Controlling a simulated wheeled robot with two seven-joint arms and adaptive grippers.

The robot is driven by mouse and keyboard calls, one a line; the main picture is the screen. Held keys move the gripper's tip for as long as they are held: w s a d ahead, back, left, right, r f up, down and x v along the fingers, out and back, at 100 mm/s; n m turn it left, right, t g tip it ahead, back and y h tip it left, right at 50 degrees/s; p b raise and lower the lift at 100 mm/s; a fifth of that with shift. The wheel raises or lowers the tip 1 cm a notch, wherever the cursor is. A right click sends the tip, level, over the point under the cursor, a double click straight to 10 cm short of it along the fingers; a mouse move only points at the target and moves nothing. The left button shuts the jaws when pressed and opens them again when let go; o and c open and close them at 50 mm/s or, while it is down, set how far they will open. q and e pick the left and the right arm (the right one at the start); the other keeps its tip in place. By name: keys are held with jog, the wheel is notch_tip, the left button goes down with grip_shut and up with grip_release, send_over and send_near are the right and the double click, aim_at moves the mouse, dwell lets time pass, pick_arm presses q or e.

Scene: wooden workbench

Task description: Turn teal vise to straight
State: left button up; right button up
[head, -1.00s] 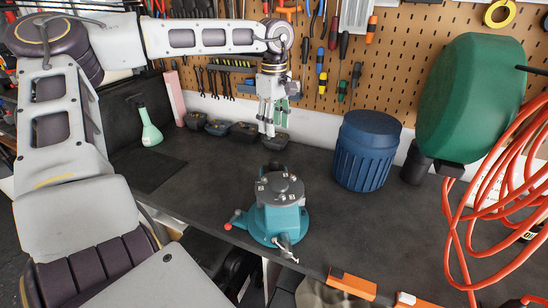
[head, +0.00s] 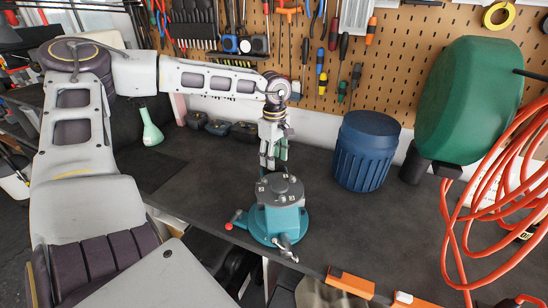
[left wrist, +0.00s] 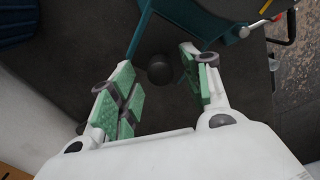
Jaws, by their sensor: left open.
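The teal vise (head: 268,220) stands on the dark benchtop near its front edge, with a grey top. A red-tipped lever (head: 229,226) sticks out at its left, and a metal handle hangs at its front. My left gripper (head: 272,160) points down just behind the vise, close to its rear. In the left wrist view my left gripper (left wrist: 152,76) is open, its green pads apart. A dark rounded part (left wrist: 158,68) shows between the fingers, beside teal metal of the vise (left wrist: 210,18). I cannot tell whether the fingers touch it. My right gripper is not in view.
A blue ribbed bin (head: 364,152) stands right of the vise. A green reel (head: 470,98) and orange hose (head: 462,235) fill the right side. A green bottle (head: 151,128) and small dark bins (head: 218,127) stand at the back left. Bench left of the vise is clear.

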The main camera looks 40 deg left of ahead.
pick_arm(q)
jog(key=shift+f, duration=0.35)
jog(key=shift+c, duration=0.5)
grip_shut()
